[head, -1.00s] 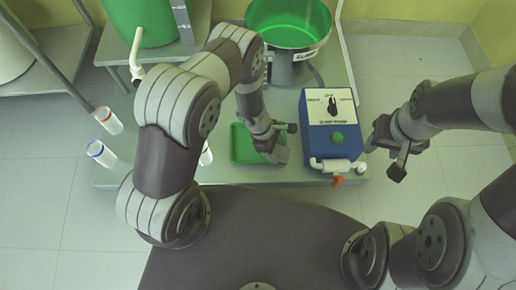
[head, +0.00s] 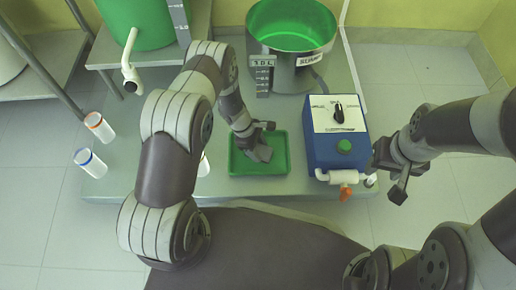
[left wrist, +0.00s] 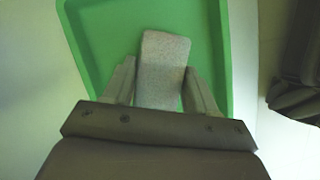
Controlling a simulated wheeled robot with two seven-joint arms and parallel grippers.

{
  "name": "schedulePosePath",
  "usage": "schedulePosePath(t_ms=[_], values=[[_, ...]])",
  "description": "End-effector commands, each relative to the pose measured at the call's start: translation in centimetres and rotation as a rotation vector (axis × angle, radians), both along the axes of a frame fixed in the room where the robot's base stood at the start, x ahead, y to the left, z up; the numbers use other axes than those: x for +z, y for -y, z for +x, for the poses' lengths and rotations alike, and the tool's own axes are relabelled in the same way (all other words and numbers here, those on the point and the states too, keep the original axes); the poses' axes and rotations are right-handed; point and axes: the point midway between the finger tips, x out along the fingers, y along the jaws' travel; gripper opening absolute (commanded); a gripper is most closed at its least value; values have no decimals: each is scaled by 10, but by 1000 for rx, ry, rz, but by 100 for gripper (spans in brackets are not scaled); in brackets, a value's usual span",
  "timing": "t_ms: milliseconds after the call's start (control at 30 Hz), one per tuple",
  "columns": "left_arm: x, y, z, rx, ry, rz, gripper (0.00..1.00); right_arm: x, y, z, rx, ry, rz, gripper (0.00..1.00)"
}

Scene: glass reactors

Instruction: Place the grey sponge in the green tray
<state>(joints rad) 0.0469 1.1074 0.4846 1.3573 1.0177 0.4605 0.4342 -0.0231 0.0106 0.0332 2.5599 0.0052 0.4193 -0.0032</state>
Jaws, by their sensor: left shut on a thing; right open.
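The green tray (head: 279,170) lies on the grey bench in front of my base, and it fills much of the left wrist view (left wrist: 82,28). My left gripper (head: 257,150) is over the tray, pointing down. In the left wrist view its two fingers (left wrist: 160,92) are shut on the grey sponge (left wrist: 163,65), which sticks out past the fingertips over the tray floor. I cannot tell whether the sponge touches the floor. In the head view the gripper hides most of it. My right gripper (head: 390,172) is open and empty, right of the blue box.
A blue control box (head: 318,153) with a black knob, green button and white pipe stands right of the tray. A steel vessel with a green inside (head: 291,35) stands behind. Two white cylinders (head: 98,126) (head: 90,162) are at left. A green container (head: 140,20) is at back left.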

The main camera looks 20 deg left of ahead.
Motion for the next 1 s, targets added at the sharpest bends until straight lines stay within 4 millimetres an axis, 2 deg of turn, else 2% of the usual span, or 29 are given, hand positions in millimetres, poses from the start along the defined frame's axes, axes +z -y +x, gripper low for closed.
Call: schedulePosePath(t_ms=[67, 100, 167, 467, 567, 800, 1000], values=[[-4, 0, 0, 0, 0, 0, 22, -3, 0, 0, 0, 0, 0, 49], [-3, 0, 0, 0, 0, 0, 66, -2, 0, 0, 0, 0, 0, 49], [-3, 0, 0, 0, -1, 0, 82, -2, 0, 0, 0, 0, 0, 49], [1, 0, 0, 0, 0, 0, 82, 1, 0, 0, 0, -1, 0, 49], [19, -5, 1, 0, 1, 0, 82, 15, 0, 0, 0, -1, 0, 49], [82, -29, 3, 1, 1, 0, 82, 62, 0, 0, 0, 0, 0, 49], [109, -43, 4, 1, 1, 0, 82, 79, 0, 0, 0, 0, 0, 49]])
